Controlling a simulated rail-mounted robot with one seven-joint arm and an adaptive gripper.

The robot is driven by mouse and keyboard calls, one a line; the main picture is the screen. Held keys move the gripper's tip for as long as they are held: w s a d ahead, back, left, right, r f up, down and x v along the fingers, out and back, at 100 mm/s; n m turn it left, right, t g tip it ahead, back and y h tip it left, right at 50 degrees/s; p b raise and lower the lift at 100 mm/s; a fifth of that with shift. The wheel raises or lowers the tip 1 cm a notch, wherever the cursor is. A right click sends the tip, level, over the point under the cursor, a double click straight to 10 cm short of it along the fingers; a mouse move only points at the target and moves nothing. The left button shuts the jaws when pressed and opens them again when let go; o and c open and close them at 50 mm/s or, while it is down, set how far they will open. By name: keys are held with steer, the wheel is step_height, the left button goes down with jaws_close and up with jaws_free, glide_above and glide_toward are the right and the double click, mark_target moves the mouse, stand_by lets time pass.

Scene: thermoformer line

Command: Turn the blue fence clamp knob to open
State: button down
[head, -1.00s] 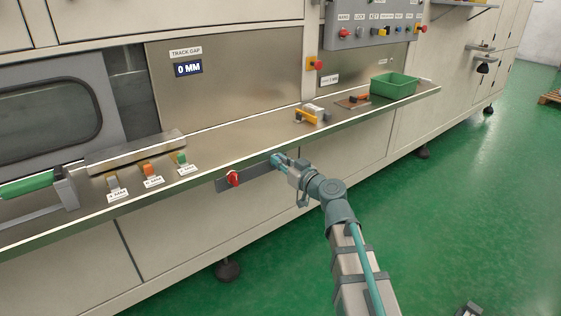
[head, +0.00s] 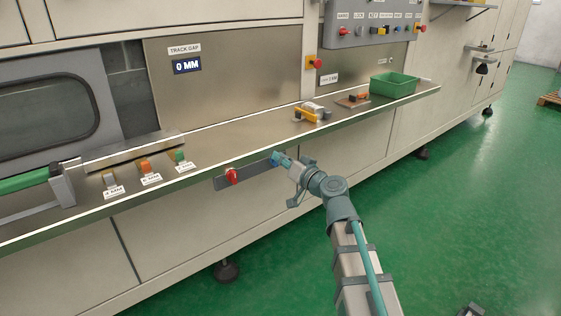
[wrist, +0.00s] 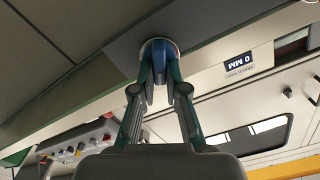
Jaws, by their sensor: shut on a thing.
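The blue fence clamp knob (head: 276,158) sits at the right end of a dark bar on the machine's front, below the shelf edge. In the head view it is mostly hidden by my gripper (head: 281,159). In the wrist view the knob (wrist: 159,45) shows as a round blue piece with a pale and reddish rim. My gripper (wrist: 159,62) reaches it head-on, and its two fingers are shut on the knob. How far the knob is turned cannot be told.
Above are the steel shelf with labelled coloured blocks (head: 146,167), a yellow-handled tool (head: 308,113) and a green bin (head: 394,84). A display (head: 187,66) reads 0 MM. The floor in front is clear.

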steer(key=m+p, duration=0.1)
steer(key=m, duration=0.7)
steer(key=f+m+p, duration=0.1)
steer(key=m, duration=0.3)
steer(key=shift+w+d+p, duration=0.2)
steer(key=shift+d+p, duration=0.05)
steer(key=shift+p, duration=0.1)
steer(key=c, duration=1.2)
jaws_free()
steer(key=shift+s, duration=0.1)
steer(key=v, duration=0.7)
steer(key=shift+d, duration=0.15)
steer(key=shift+s, duration=0.15)
